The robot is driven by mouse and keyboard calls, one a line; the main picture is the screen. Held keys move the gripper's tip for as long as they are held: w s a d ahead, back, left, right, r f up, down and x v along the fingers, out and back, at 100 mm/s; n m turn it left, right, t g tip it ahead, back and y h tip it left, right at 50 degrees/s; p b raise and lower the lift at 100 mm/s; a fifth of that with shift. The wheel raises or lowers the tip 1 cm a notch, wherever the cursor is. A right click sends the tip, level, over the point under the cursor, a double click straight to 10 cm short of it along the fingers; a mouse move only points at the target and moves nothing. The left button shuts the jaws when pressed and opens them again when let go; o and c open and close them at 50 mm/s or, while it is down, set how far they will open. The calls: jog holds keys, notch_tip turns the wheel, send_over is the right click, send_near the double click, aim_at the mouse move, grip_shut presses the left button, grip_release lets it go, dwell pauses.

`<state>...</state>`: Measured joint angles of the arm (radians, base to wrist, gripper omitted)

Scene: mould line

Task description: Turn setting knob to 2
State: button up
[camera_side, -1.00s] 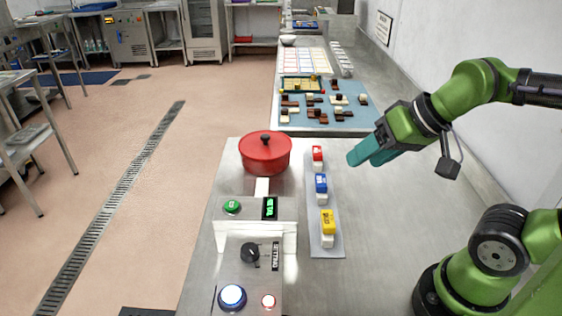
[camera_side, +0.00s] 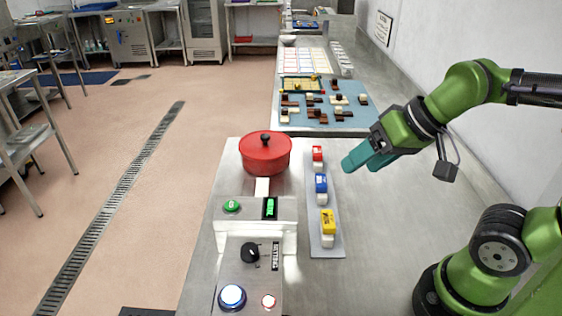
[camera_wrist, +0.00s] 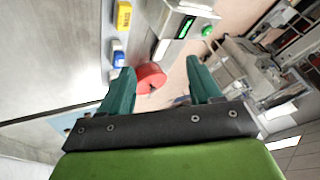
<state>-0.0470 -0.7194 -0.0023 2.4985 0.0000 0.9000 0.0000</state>
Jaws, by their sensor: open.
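The black setting knob (camera_side: 250,252) is on the grey control panel (camera_side: 232,272) at the front of the bench in the side view. A label strip (camera_side: 275,256) stands to its right; its marks are too small to read. The knob's setting cannot be told. My gripper (camera_side: 356,164) has teal fingers and is in the air right of the red pot, well apart from the knob. In the wrist view my gripper (camera_wrist: 158,80) shows its two fingers spread with nothing between them that it holds. The knob cannot be made out in the wrist view.
A red lidded pot (camera_side: 266,155) stands behind the panel. A green button (camera_side: 231,206) and green display (camera_side: 270,207) sit on a raised box. Red, blue and yellow blocks (camera_side: 327,222) line a grey strip.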

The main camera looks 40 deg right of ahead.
jog(key=w+a+n+g, duration=0.1)
jog(key=w+a+g, duration=0.2)
jog(key=w+a, duration=0.3)
jog(key=r+m+g+h, duration=0.15)
jog(key=m+g, duration=0.25)
jog(key=m, duration=0.5)
send_over(250, 248)
jog(key=shift+h, duration=0.45)
notch_tip(250, 248, down, 16)
jog(key=shift+f, duration=0.25)
jog(key=c, duration=1)
jog(key=shift+c, duration=0.2)
